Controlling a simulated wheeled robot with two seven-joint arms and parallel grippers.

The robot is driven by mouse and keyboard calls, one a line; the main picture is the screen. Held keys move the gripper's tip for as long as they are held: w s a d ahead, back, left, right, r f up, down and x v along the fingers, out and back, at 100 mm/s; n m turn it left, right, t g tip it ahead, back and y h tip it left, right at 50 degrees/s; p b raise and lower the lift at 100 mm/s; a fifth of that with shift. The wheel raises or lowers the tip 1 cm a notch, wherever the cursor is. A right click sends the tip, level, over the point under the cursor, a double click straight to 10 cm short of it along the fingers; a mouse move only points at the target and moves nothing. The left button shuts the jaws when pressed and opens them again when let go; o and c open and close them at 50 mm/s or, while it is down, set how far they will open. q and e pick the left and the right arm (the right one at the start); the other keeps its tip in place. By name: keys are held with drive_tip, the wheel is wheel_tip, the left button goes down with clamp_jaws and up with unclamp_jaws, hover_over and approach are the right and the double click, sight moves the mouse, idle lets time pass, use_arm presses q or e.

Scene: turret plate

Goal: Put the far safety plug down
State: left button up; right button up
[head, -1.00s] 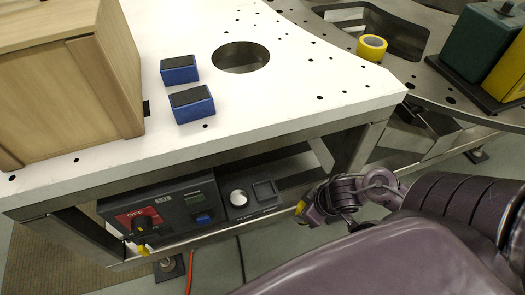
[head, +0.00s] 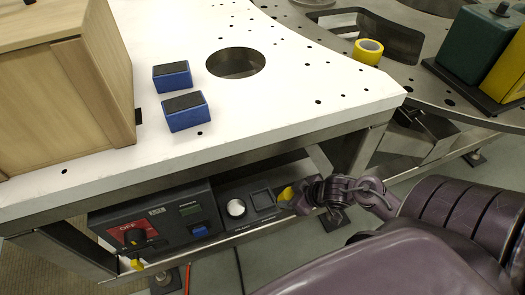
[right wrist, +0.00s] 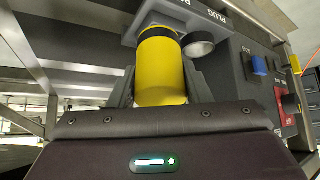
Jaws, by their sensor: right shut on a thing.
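A yellow safety plug (head: 286,194) shows at the right end of the dark control panel (head: 160,216) under the white plate. My right gripper (head: 301,196) is shut on it, coming in from the right. In the right wrist view the yellow plug (right wrist: 162,68) stands between my two fingers, with a black band around its upper end. That end is against or very close to the panel face marked PLUG; I cannot tell whether it is seated. A round socket or ring (right wrist: 198,44) is beside it. My left gripper is not in view.
A steel leg is close right of my gripper.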

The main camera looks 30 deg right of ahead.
drive_tip(key=w+a+f, duration=0.1)
drive_tip(key=w, duration=0.1)
drive_tip(key=w+f, duration=0.1)
drive_tip(key=w, duration=0.1)
drive_tip(key=w+a+f+b, duration=0.1)
drive_tip(key=w+f, duration=0.1)
drive_tip(key=w, duration=0.1)
drive_tip(key=shift+a, duration=0.3)
drive_tip(key=shift+x, duration=0.8)
drive_tip(key=shift+w+r+g+h+p, duration=0.2)
drive_tip(key=shift+w+g+h+p, duration=0.15)
drive_tip(key=shift+g, duration=0.35)
drive_tip(key=shift+w+a+f+g+h+p, duration=0.15)
drive_tip(key=shift+w+g+p, duration=0.1)
drive_tip(key=shift+g, duration=0.15)
drive_tip(key=shift+w+a+r+g+h+p, duration=0.15)
drive_tip(key=shift+g+p, duration=0.1)
drive_tip(key=shift+g, duration=0.15)
wheel_tip(320, 180, down, 2)
drive_tip(key=shift+s+d+f+b, duration=0.1)
drive_tip(key=shift+s+f+b, duration=0.05)
drive_tip(key=shift+b, duration=0.15)
